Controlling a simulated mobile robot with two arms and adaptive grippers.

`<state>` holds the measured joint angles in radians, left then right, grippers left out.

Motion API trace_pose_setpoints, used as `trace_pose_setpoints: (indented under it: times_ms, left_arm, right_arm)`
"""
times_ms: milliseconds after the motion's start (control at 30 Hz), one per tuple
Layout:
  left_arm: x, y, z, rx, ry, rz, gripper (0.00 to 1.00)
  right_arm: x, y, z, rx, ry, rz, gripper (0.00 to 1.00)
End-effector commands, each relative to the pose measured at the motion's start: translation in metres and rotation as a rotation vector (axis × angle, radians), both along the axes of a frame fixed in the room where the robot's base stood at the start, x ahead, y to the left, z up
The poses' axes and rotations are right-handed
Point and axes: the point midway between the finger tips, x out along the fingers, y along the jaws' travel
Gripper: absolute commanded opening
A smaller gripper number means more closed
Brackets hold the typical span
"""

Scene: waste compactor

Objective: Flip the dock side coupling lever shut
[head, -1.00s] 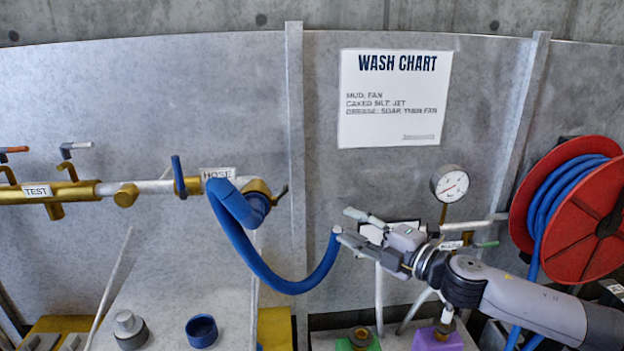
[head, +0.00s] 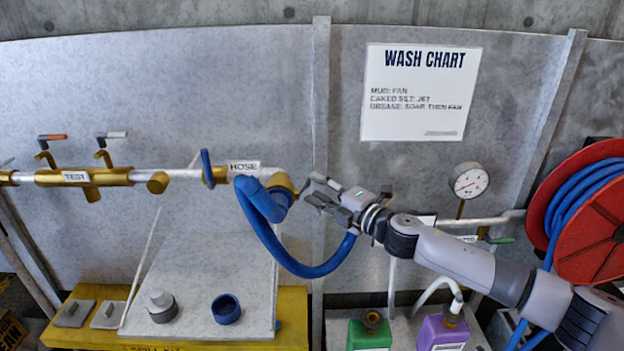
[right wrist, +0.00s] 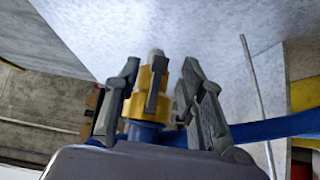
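The brass coupling (head: 281,182) is at the right end of the pipe labelled HOSE, with the blue hose (head: 290,262) hanging from it in a loop. In the right wrist view the yellow coupling (right wrist: 138,104) carries a dark grey lever (right wrist: 156,82). My right gripper (head: 311,188) is open, just right of the coupling in the head view. In the right wrist view its two fingers (right wrist: 160,84) stand apart on either side of the lever, with nothing gripped. Whether a finger touches the lever I cannot tell. My left gripper is not in view.
A pressure gauge (head: 468,181) and a red hose reel (head: 590,225) are to the right. Green (head: 370,335) and purple (head: 443,334) jugs stand below my right arm. A wash chart (head: 420,92) hangs above.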

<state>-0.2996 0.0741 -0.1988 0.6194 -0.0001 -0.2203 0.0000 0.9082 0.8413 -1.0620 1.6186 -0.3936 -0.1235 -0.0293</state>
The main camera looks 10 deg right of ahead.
Motion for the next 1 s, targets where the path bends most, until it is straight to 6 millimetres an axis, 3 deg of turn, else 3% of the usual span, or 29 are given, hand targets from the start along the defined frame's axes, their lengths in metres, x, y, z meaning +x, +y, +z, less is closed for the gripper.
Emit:
trace_pose_setpoints:
  times_ms: [200, 533, 1000]
  left_arm:
    - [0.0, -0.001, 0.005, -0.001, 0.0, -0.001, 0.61]
    - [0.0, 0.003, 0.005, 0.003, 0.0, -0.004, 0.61]
    - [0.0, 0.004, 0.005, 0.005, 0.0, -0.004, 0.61]
  right_arm:
    - [0.019, 0.01, 0.0, 0.001, -0.001, -0.001, 0.37]
    - [0.021, 0.012, 0.0, 0.001, -0.001, -0.001, 0.37]
    - [0.021, 0.012, 0.0, 0.0, 0.0, -0.001, 0.05]
